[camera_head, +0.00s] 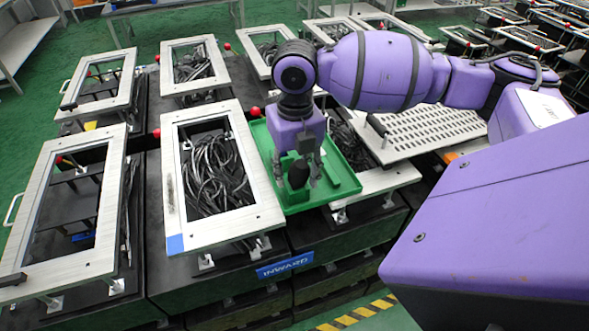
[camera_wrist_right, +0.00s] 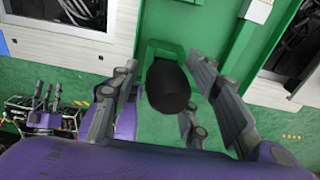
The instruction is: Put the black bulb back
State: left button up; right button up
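The black bulb (camera_head: 298,174) is dark and rounded. It sits between the fingers of my right gripper (camera_head: 298,172), over the near part of the green tray (camera_head: 345,150). In the right wrist view, the bulb (camera_wrist_right: 168,88) is in the middle, beside a small green holder (camera_wrist_right: 158,48); I cannot tell whether it rests in it. The right gripper (camera_wrist_right: 163,82) has its fingers spread on both sides of the bulb, with a visible gap at the left finger. My left gripper does not show in the head view.
A metal frame with black cables (camera_head: 215,170) stands left of the tray. A perforated metal plate (camera_head: 425,130) is to the right. A blue sign (camera_head: 285,264) is on the front of the dark bench. More framed fixtures fill the back, with red ball levers (camera_head: 254,112).

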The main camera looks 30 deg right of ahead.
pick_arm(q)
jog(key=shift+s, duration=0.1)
pick_arm(e)
jog(key=shift+w+r, duration=0.1)
jog(key=shift+r, duration=0.45)
notch_tip(320, 180, up, 10)
jog(key=shift+d+r, duration=0.1)
jog(key=shift+r, duration=0.4)
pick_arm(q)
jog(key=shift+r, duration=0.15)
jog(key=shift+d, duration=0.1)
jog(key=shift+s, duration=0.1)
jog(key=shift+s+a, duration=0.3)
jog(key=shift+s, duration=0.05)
